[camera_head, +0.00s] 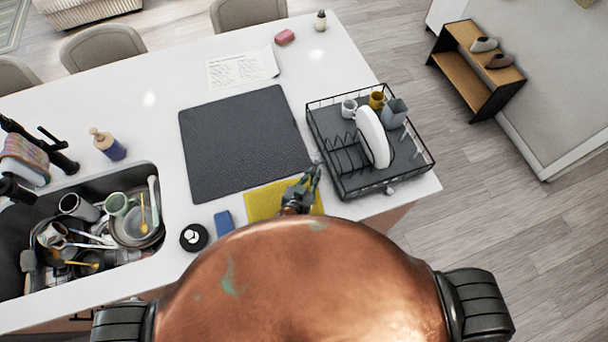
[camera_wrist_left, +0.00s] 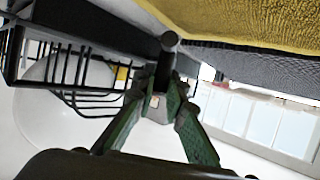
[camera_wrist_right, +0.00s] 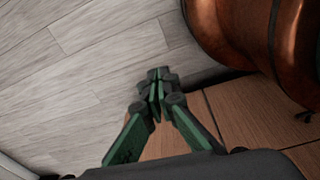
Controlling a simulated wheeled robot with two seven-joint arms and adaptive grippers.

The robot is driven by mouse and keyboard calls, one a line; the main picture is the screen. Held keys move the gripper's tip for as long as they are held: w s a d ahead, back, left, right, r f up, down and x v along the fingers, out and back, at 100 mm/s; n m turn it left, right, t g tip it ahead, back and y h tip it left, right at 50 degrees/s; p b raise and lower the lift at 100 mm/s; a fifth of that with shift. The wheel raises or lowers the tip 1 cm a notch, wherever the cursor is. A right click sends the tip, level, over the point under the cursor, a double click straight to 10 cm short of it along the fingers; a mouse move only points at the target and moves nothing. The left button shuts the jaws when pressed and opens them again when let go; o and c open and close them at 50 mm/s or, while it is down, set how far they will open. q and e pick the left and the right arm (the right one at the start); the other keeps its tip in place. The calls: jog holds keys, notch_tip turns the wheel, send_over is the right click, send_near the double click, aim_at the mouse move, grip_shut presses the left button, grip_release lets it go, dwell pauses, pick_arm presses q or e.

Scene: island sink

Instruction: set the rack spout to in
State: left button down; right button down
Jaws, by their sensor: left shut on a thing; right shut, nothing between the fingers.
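The black wire dish rack (camera_head: 345,190) stands on the white counter's right end, and its wires also show at the left of the left wrist view (camera_wrist_left: 75,75). My left gripper (camera_head: 314,174) is at the rack's left side. In the left wrist view its fingers (camera_wrist_left: 165,80) are shut on a small dark stem with a round end (camera_wrist_left: 169,40), which appears to be the rack spout. The fingers partly hide it, and how it joins the rack is not clear. My right gripper (camera_wrist_right: 157,78) is shut and empty, low over the floor beside a wooden panel.
The rack holds a white plate (camera_head: 373,137), a white mug (camera_head: 349,108), a yellow cup (camera_head: 377,99) and a grey cup (camera_head: 395,113). A yellow cloth (camera_head: 263,202) lies under my left gripper. A dark mat (camera_head: 245,142) lies left of the rack. The sink (camera_head: 20,278) is full of dishes.

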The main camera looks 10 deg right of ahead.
pick_arm(q)
jog(key=shift+d, duration=0.15)
dwell(0.3)
jog(key=c, duration=1.9)
grip_release()
jog(key=shift+c, duration=0.2)
jog(key=shift+v, duration=3.8)
